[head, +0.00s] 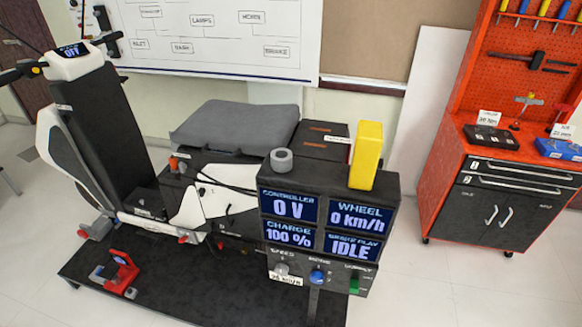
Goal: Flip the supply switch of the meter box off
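The meter box (330,205) is a black box at the centre of the head view. Its four blue displays read controller 0 V, wheel 0 km/h, charge 100 % and IDLE. The supply switch (354,283) is a small green part at the right end of the control strip (300,279) below the displays. Its exact lever position is too small to tell. A blue knob (317,276) and a grey knob (281,268) sit to its left on the same strip. Neither of my grippers shows in the view.
A yellow block (366,155) and a grey ring (281,160) stand on top of the meter box. A scooter (85,130) with a display reading OFF stands at left, near a red clamp (122,272). A red tool cabinet (510,200) stands right; floor before it is clear.

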